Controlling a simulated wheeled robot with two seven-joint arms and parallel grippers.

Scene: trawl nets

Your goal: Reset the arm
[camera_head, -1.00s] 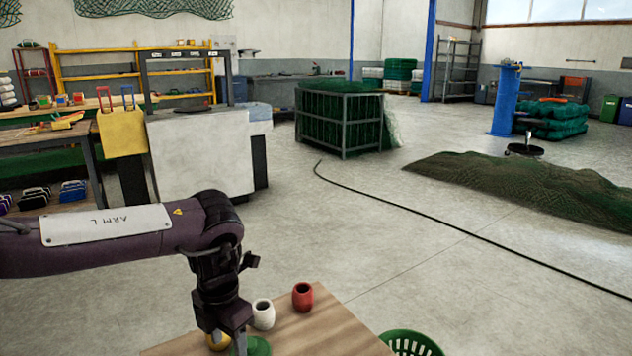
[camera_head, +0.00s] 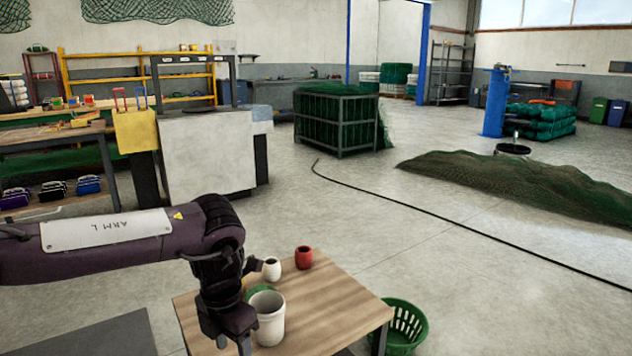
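My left arm comes in from the left, bent down at the wrist. My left gripper (camera_head: 230,340) hangs at the left part of a small wooden table (camera_head: 335,305), in front of a white bucket (camera_head: 269,320). Its fingers look spread, with nothing seen between them; the tips are near the bottom edge of the picture. Behind the bucket are a green round item (camera_head: 258,291), partly hidden, a small white pot (camera_head: 272,269) and a red pot (camera_head: 303,257). My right arm and gripper are not in view.
A green basket (camera_head: 405,325) stands on the floor right of the table. A dark cable (camera_head: 410,209) crosses open floor. A net heap (camera_head: 520,182) lies at the right, a net-filled crate (camera_head: 337,120) at the back. A grey-white cabinet (camera_head: 207,152) and workbench (camera_head: 50,135) stand left.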

